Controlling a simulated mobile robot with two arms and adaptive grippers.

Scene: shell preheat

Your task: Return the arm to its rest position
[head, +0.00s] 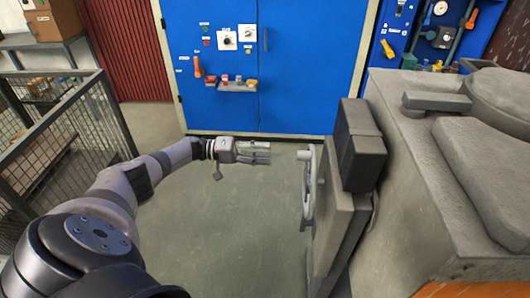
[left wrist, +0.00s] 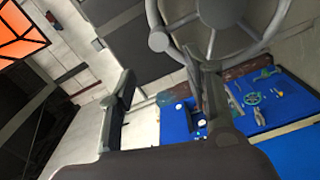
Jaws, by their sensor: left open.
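My left arm (head: 115,190) comes in from the left of the head view, reaching forward and to the right over the floor. Its left gripper (head: 268,152) is open, with nothing seen between its fingers. The fingers point right, toward a grey handwheel (head: 307,188) on the side of the grey machine, with a gap between them in the head view. In the left wrist view the two dark fingers of the gripper (left wrist: 160,72) stand apart, and the wheel (left wrist: 212,48) shows large at the top. My right gripper is not in view.
The grey machine (head: 455,230) fills the right side. A blue cabinet (head: 300,75) with switches and a small shelf (head: 238,87) stands at the back. A mesh-sided cage (head: 85,125) stands left, close to my arm. Bare floor (head: 235,235) lies between.

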